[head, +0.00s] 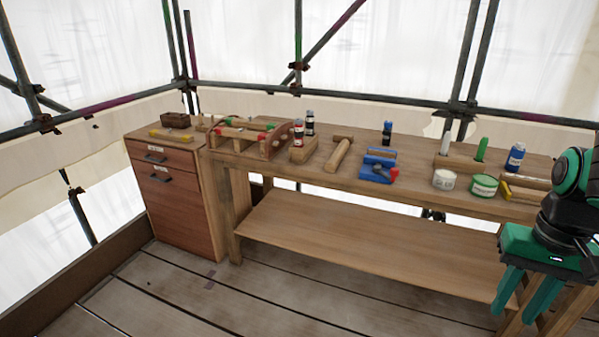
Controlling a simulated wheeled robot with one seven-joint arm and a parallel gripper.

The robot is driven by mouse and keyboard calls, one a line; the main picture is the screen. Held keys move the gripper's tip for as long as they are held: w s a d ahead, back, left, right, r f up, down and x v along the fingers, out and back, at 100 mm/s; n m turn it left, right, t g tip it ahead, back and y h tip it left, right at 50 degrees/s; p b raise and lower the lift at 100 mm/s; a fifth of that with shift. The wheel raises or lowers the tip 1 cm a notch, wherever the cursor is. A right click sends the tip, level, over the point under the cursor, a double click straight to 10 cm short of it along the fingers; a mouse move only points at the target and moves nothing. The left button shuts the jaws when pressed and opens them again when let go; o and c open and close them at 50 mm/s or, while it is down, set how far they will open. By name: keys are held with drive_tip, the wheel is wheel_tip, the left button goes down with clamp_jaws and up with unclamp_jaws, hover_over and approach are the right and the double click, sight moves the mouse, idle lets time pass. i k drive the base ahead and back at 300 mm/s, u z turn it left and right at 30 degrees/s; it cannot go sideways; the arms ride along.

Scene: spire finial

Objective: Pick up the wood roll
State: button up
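I cannot surely tell which thing is the wood roll. A pale wooden piece (529,182), long and perhaps rounded, lies near the right end of the workbench (330,178), close to my arm. A yellow-ended tool lies against it, and my arm may hide part of it. My gripper (513,314) is at the lower right, in front of the bench and below its top. Its two green fingers point down and stand apart, with nothing seen between them.
A wooden cabinet (182,207) with drawers stands at the left. A wooden mallet (341,150), a blue vice-like tool (378,168), a white tub (444,180), a green tin (484,186) and a blue bottle (515,157) crowd the benchtop. The lower shelf (360,240) is bare.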

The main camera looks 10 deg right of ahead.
sight(338, 155)
drive_tip(key=u, duration=0.8)
drive_tip(key=i, duration=1.7)
drive_tip(key=z, duration=0.6)
drive_tip(key=i, duration=0.9)
drive_tip(key=z, duration=0.9)
drive_tip(key=i, duration=0.3)
drive_tip(key=z, duration=0.2)
